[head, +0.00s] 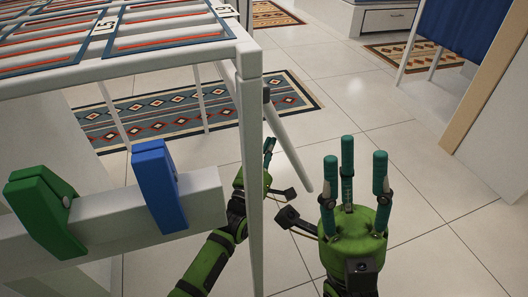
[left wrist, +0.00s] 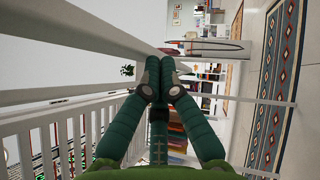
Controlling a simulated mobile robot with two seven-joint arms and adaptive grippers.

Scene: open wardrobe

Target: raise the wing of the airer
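The airer is a white frame with a barred top (head: 246,65) at the upper left of the head view. A slanted white bar (head: 287,143) hangs from a dark joint near its corner; I cannot tell whether it belongs to the wing. My left gripper (head: 268,150) is beside the corner post, partly hidden by it. In the left wrist view its fingertips (left wrist: 161,84) come together beside white rails (left wrist: 80,97), with nothing clearly held between them. My right gripper (head: 352,160) is open and empty, fingers pointing up, right of the slanted bar.
A green clip (head: 42,205) and a blue clip (head: 160,185) sit on a white bar at the lower left. A patterned rug (head: 170,118) lies under the frame. A wooden-edged panel (head: 485,85) stands at the right. Tiled floor (head: 420,240) is clear around the right gripper.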

